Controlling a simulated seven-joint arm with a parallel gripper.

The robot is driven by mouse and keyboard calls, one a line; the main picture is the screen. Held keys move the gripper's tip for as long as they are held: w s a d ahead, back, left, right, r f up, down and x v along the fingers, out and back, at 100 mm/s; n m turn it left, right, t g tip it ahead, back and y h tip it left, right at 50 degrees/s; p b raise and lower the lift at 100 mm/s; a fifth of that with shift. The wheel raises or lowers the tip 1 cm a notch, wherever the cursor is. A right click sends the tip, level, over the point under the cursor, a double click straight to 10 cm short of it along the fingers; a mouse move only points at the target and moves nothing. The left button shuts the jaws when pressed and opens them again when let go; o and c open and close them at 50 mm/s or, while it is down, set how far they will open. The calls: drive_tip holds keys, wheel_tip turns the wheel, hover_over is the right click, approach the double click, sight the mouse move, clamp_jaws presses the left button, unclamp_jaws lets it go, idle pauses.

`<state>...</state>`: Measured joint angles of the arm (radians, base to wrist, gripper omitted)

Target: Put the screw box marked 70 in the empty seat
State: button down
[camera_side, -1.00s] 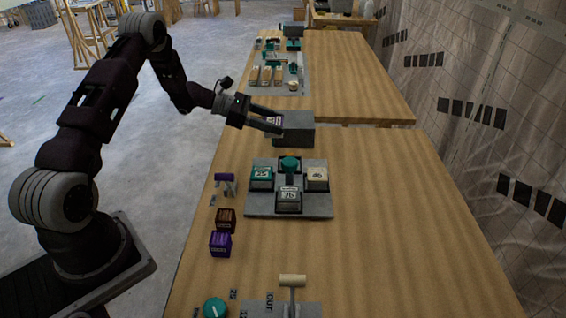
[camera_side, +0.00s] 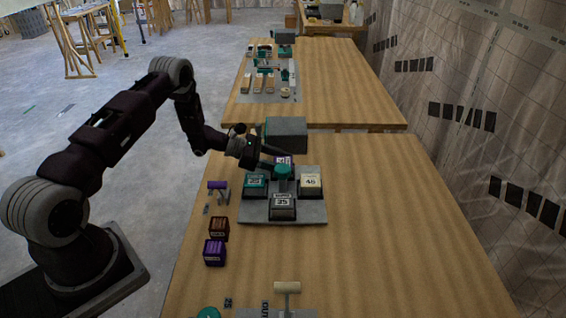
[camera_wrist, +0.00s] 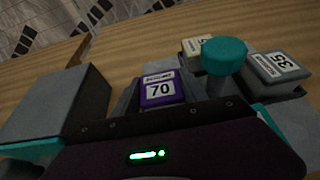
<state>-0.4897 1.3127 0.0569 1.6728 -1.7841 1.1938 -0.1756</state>
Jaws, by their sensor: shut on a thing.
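The purple screw box marked 70 (camera_wrist: 160,90) shows in the wrist view with its label up. In the side view the box (camera_side: 284,160) is at the far side of the grey fixture (camera_side: 310,213), behind the teal knob (camera_side: 283,171). My gripper (camera_side: 277,160) is shut on it, reaching in from the left. The box is at or just above the fixture's back seat; I cannot tell whether it touches bottom. The other seats hold a teal box (camera_side: 256,181), a cream box (camera_side: 311,182) and a grey box marked 35 (camera_side: 283,203).
A grey block (camera_side: 287,133) stands close behind the fixture. Brown (camera_side: 219,227) and purple (camera_side: 214,251) boxes sit near the table's left edge, by a small purple-topped stand (camera_side: 217,188). A T-handled lever (camera_side: 287,288) is in front. The table's right side is clear.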

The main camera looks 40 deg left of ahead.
drive_tip(key=c, duration=0.9)
unclamp_jaws()
drive_tip(key=shift+f, duration=0.15)
